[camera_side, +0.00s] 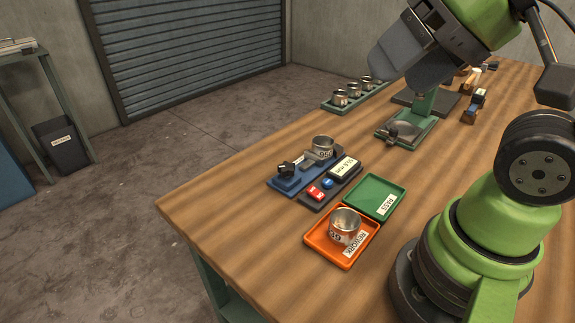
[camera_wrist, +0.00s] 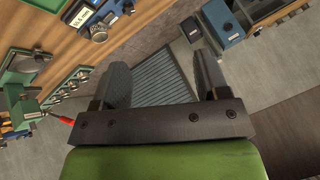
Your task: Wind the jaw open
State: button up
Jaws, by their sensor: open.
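In the side view, a blue fixture (camera_side: 292,182) lies on the table with a dark knob (camera_side: 285,168) at its left end. A metal cup (camera_side: 323,146) with a number label sits at its far right end, by grey jaw parts (camera_side: 312,156). I cannot tell how wide the jaw stands. A display (camera_side: 345,167) with a reading in mm is beside it; in the wrist view the display (camera_wrist: 78,16) is at the top left, near a round metal part (camera_wrist: 98,33). My gripper (camera_side: 408,66) is raised above the table, apart from the fixture. Its fingers (camera_wrist: 158,80) are spread and empty.
Red and blue buttons sit by the display. An orange tray (camera_side: 318,247) with a labelled cup (camera_side: 345,225) and an empty green tray (camera_side: 375,188) are in front. A green stand (camera_side: 410,131) and a rack of cups (camera_side: 352,97) are behind. Floor lies left of the table edge.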

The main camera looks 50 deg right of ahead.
jog(key=m+g+h, duration=0.2)
jog(key=m+g, duration=0.5)
jog(key=m, duration=1.1)
send_over(287, 166)
notch_tip(287, 166, down, 18)
jog(key=shift+f, duration=0.1)
notch_tip(287, 166, down, 9)
jog(key=shift+f, duration=0.1)
